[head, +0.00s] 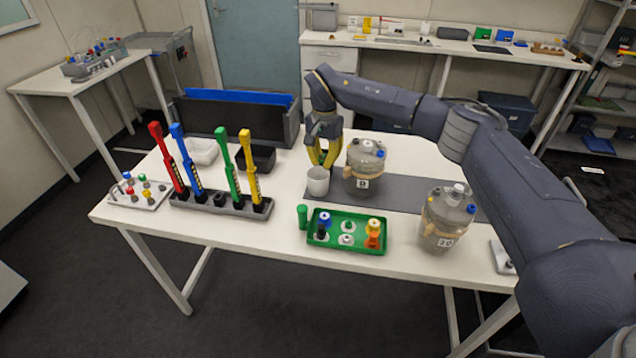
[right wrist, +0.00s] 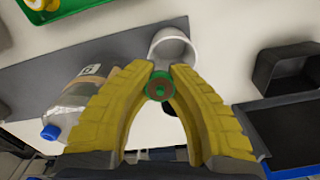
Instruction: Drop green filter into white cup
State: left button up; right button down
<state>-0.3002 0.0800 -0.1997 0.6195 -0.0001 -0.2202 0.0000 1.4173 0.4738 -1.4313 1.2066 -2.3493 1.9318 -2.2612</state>
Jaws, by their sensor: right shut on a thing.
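My right gripper (head: 323,162) has yellow fingers and points down just above and behind the white cup (head: 318,182). In the right wrist view the gripper (right wrist: 160,76) is shut on the green filter (right wrist: 159,87), a small round piece with a brownish centre held between the fingertips. The cup (right wrist: 173,46) shows there just beyond the fingertips, its open mouth partly in view. The filter appears outside the cup, close to its rim; whether it touches cannot be told. My left gripper is not in view.
A glass bioreactor vessel (head: 366,165) stands close right of the cup on the grey mat (head: 405,198). A second vessel (head: 447,218) is further right. A green tray (head: 318,240) with coloured caps lies in front. A rack (head: 222,206) of coloured tools stands left.

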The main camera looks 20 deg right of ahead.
jog(key=c, duration=1.3)
grip_release()
jog(key=shift+r, duration=0.1)
notch_tip(320, 180, up, 12)
